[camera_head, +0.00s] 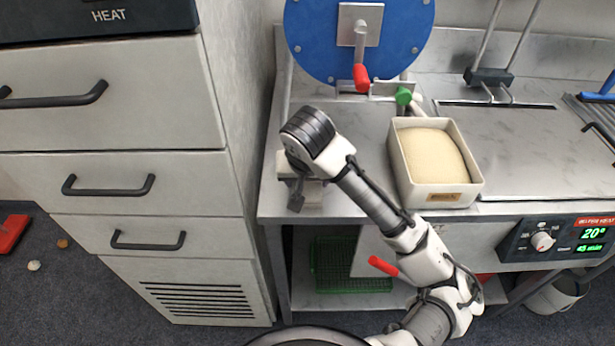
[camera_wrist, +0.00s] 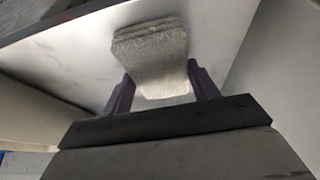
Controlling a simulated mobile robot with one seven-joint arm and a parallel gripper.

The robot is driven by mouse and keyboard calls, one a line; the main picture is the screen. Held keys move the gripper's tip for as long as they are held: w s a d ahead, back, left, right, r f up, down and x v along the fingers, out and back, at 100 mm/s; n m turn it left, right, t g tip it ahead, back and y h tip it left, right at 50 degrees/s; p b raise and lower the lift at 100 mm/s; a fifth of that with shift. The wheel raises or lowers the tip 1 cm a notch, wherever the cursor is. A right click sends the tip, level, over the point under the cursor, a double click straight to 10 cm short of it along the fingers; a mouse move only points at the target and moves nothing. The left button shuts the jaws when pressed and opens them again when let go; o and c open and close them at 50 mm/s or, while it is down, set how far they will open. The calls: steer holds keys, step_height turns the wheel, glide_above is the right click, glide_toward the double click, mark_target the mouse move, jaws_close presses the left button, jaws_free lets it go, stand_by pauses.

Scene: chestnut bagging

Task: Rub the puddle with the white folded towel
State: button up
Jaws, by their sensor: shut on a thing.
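My gripper (camera_wrist: 162,88) is shut on the white folded towel (camera_wrist: 152,50), which shows between the two dark fingers in the wrist view. The towel looks thick, grey-white and folded in layers. In the head view my gripper (camera_head: 297,197) is at the left front part of the steel counter, beside the drawer cabinet, and my wrist hides most of the towel. I cannot tell whether the towel touches the counter. I cannot make out a puddle in either view; my arm covers part of the steel there.
A white box of pale grain-like filling (camera_head: 433,152) stands right of my arm on the steel counter (camera_head: 350,120). A blue disc with a red-handled crank (camera_head: 310,35) is behind. The grey drawer cabinet (camera_head: 185,200) borders the left. A control panel (camera_head: 550,238) is at the right front.

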steer(key=shift+w+p, duration=0.3)
steer(key=shift+w, duration=1.65)
steer(key=shift+w+f, duration=0.1)
steer(key=shift+w, duration=1.35)
step_height(320, 180, up, 6)
steer(key=p, duration=0.5)
steer(key=shift+p, duration=0.35)
step_height(320, 180, up, 3)
steer(key=p, duration=0.3)
steer(key=shift+s, duration=0.1)
